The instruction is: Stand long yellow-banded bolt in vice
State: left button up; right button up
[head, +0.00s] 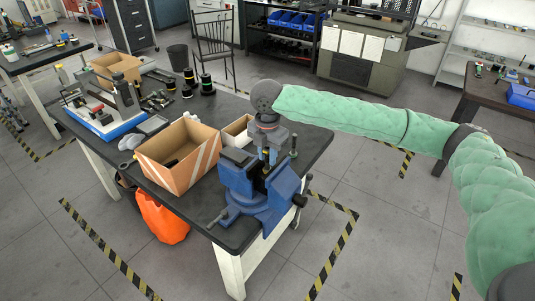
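The blue vice (252,196) is fixed at the front right corner of the dark workbench. My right gripper (266,158) points straight down over the vice, its fingertips just above or between the jaws. A dark, slim upright bolt with a small yellow band (266,168) shows between the fingers, which look closed on it. Its lower end is hidden by the vice jaws, so I cannot tell whether it touches the bottom. My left gripper is out of view.
An open cardboard box (178,157) with orange stripes stands left of the vice, and a smaller box (237,131) stands behind it. A thin upright piece (293,147) stands right of the gripper. A blue-based fixture (112,122), spools and loose parts lie farther left.

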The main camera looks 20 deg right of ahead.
jog(key=o, duration=0.5)
jog(key=shift+r, duration=0.2)
jog(key=shift+r+b, duration=0.3)
jog(key=shift+r, duration=0.05)
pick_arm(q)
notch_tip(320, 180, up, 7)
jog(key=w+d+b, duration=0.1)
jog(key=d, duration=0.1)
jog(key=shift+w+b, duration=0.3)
pick_arm(e)
jog(key=shift+r, duration=3.35)
